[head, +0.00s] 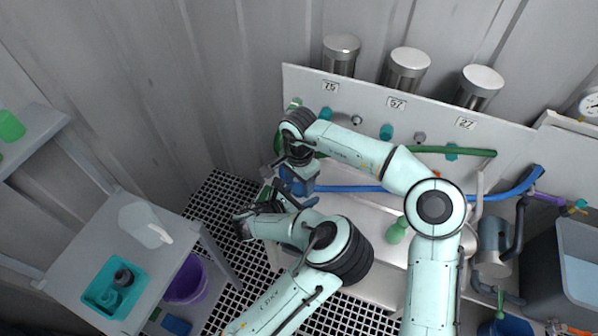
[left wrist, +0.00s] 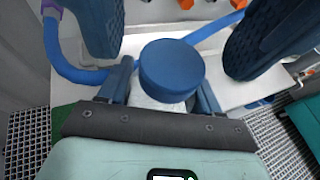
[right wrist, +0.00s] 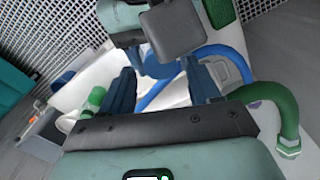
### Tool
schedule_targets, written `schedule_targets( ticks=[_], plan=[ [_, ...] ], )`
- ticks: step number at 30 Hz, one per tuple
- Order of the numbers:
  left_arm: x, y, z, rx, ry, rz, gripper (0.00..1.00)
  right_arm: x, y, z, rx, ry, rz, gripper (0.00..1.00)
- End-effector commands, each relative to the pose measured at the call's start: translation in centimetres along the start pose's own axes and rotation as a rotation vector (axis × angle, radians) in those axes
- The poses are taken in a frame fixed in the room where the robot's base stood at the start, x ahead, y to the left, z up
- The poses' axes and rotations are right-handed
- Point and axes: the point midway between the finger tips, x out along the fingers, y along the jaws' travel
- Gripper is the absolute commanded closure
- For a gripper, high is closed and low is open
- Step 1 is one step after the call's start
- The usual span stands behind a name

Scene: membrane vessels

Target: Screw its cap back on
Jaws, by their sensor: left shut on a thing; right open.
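In the left wrist view a round blue cap (left wrist: 172,68) sits over a whitish, translucent bottle (left wrist: 152,103). My left gripper (left wrist: 165,92) is shut on this bottle, just below the cap. My right gripper's two blue fingers stand wide open on either side of the cap, apart from it. In the right wrist view my right gripper (right wrist: 162,82) is open, with blue parts showing between and beyond its fingers. In the head view both grippers meet at the panel's left end, where arm links hide most of the bottle. I cannot tell how tightly the cap sits.
A wall panel (head: 350,98) with steel canisters (head: 408,68) and green and blue hoses stands right beside the grippers. At left, a grey bench (head: 75,245) carries a translucent jug (head: 143,222) and a teal tray (head: 90,297). A purple bucket (head: 186,282) stands under it.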

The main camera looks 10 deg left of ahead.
Motion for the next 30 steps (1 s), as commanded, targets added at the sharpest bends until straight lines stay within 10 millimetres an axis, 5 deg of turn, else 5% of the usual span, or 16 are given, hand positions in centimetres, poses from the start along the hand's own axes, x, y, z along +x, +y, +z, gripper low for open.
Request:
schedule_targets(
  ticks=[15, 21, 30],
  plan=[
    [0.0, 0.0, 0.0, 0.000, -0.001, 0.000, 1.00, 1.9, 0.0, 0.0, 0.000, 0.000, 0.000, 0.38],
    [0.0, 0.0, 0.0, 0.000, -0.001, 0.000, 1.00, 1.9, 0.0, 0.0, 0.000, 0.000, 0.000, 0.96],
    [0.0, 0.0, 0.0, 0.000, -0.001, 0.000, 1.00, 1.8, 0.0, 0.0, 0.246, 0.001, -0.001, 0.96]
  ],
)
